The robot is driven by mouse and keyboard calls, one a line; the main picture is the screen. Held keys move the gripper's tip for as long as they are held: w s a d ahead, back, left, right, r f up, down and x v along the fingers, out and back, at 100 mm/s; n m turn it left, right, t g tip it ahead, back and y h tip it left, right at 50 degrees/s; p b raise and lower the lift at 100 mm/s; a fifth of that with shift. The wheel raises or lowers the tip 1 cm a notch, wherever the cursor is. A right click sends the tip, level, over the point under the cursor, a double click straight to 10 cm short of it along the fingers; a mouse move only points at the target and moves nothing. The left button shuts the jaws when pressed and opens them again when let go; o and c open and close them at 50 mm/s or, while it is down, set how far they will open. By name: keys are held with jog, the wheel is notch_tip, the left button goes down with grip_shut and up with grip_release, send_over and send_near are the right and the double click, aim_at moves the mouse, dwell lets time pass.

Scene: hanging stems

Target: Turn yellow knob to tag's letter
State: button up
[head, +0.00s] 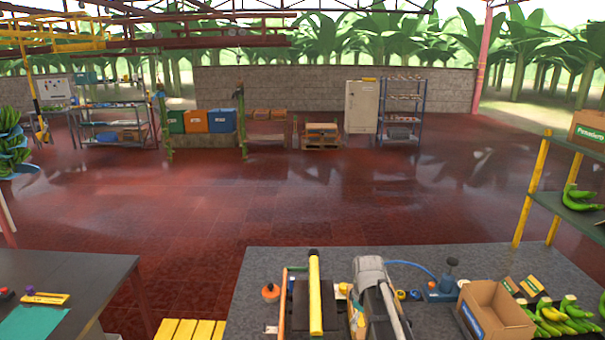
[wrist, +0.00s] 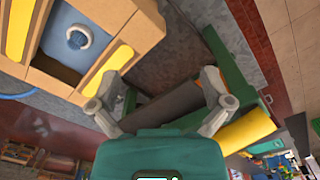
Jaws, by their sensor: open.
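In the wrist view my gripper (wrist: 160,80) is open, with its two grey fingers spread and nothing between them. A dark roller-like bar and a dark surface lie beyond the fingers. I cannot pick out a yellow knob for certain in either view. A small yellow piece (head: 414,295) on the workbench in the head view is too small to identify. No tag letter can be read.
The grey workbench (head: 250,300) carries a yellow cylinder (head: 315,290), which also shows in the wrist view (wrist: 245,135). An open cardboard box (head: 490,310) and green bananas (head: 560,318) sit at its right. The red floor (head: 220,205) beyond is mostly clear.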

jog(key=s+f+m+b, duration=0.9)
jog(key=s+f+b, duration=0.4)
jog(key=f+b, duration=0.4)
jog(key=shift+f+m, duration=0.3)
jog(key=shift+f, duration=0.2)
